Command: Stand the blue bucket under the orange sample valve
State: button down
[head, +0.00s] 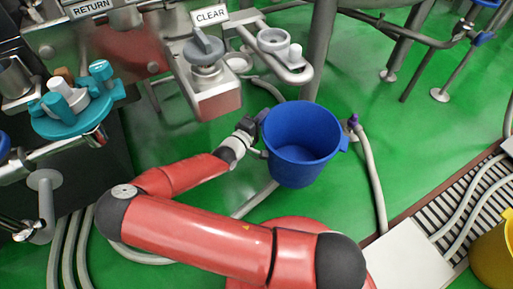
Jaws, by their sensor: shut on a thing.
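The blue bucket (299,150) is in the middle of the head view, upright, with its open top toward the camera. Its inside looks empty. My gripper (257,122) is at the bucket's left rim and shut on it; the fingertips are mostly hidden by the gripper body and the rim. The bucket appears held over the green floor, though its exact height is hard to tell. I cannot make out a clear orange sample valve. A small orange-brown part (65,75) shows behind the teal valve at the left, too small to identify.
A teal valve (70,117) stands at the left. A grey valve block (212,95) under the CLEAR sign (210,17) is just left of the bucket. Hoses (370,180) run along the floor. A drain grate (455,205) and a yellow bucket (494,255) are at the right.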

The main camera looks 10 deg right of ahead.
jog(key=w+a+f+n+t+y+b, duration=0.1)
jog(key=w+a+f+n+t+y, duration=0.2)
jog(key=w+a+n+t+y, duration=0.55)
notch_tip(320, 180, down, 9)
jog(key=w+a+m+g+b, duration=0.2)
jog(key=g+b, duration=0.1)
jog(key=g, duration=0.1)
jog(key=shift+f+m+h, duration=0.2)
jog(key=shift+m+h, duration=0.15)
jog(key=shift+f, duration=0.2)
jog(key=c, duration=1.5)
grip_release()
